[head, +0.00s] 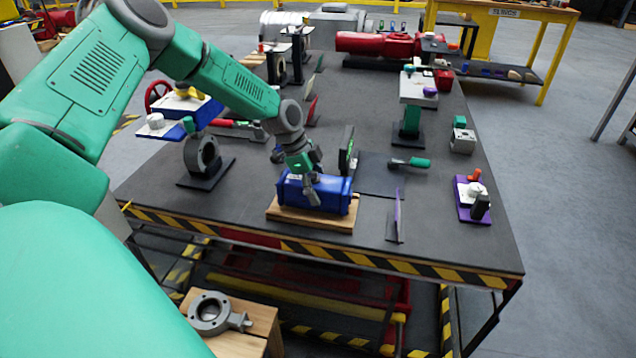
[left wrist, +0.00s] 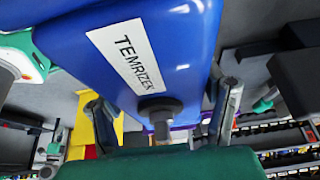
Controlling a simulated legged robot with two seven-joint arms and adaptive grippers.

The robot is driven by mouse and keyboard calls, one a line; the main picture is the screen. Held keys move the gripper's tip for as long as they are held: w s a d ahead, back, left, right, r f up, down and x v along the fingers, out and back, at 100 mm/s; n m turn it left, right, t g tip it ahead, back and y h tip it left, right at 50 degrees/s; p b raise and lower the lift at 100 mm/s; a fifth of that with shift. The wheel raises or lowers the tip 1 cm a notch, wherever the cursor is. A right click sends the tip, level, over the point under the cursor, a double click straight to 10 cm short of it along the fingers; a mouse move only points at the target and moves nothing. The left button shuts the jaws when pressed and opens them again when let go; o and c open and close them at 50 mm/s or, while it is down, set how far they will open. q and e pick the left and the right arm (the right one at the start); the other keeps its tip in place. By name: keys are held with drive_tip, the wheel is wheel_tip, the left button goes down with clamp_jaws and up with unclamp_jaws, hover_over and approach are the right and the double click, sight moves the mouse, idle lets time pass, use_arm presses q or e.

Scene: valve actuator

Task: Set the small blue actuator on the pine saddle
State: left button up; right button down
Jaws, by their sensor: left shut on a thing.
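The small blue actuator (head: 335,193) lies on its side at the near edge of the table, on or just above the pine saddle (head: 300,219); I cannot tell if it bears its full weight there. My left gripper (head: 312,190) reaches down over it and is shut on it. In the left wrist view the blue actuator (left wrist: 165,50) fills the upper middle, with a white TEMRIZEK label and a dark round stub. The fingers of my left gripper (left wrist: 163,112) show on either side of that stub. My right gripper is not in view.
A thin purple upright plate (head: 397,215) and a green-handled tool (head: 410,162) lie right of the saddle. A stool with a grey valve (head: 215,312) is below.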

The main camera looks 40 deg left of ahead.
use_arm(q)
drive_tip(key=shift+w+f, duration=0.1)
drive_tip(key=shift+f, duration=0.4)
drive_tip(key=o, duration=1.7)
drive_tip(key=shift+o, duration=0.2)
drive_tip(key=p+v, duration=0.1)
drive_tip(key=v, duration=0.5)
drive_tip(key=p+v, duration=0.2)
drive_tip(key=v, duration=0.4)
drive_tip(key=shift+s, duration=0.25)
drive_tip(key=shift+f, duration=0.1)
